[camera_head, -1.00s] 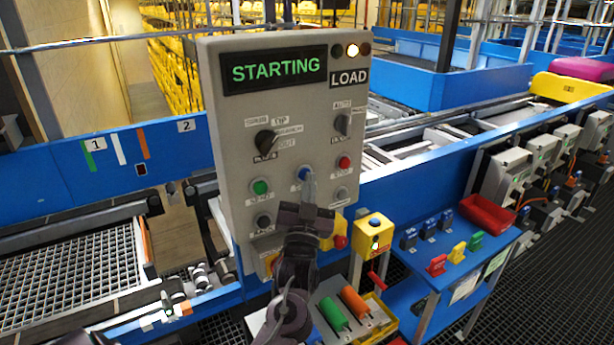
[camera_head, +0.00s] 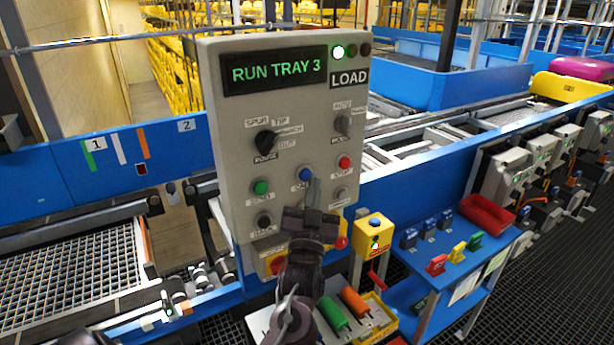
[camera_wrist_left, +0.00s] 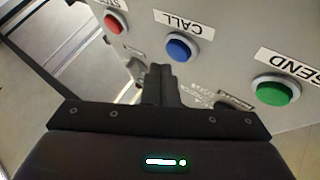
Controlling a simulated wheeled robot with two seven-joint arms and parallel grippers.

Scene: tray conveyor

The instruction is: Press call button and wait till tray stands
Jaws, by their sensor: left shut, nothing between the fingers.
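The grey control panel (camera_head: 225,165) stands upright in the middle of the head view. In the left wrist view the fingertips (camera_wrist_left: 160,70) appear apart from the button. My right gripper is not in view.
A green send button (camera_head: 260,187) and a red stop button (camera_head: 344,162) flank the call button. A yellow button box (camera_head: 375,228) stands right of the panel. A blue shelf (camera_head: 462,262) holds a red bin (camera_head: 487,215) and coloured locks. A mesh tray (camera_head: 70,262) lies at left.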

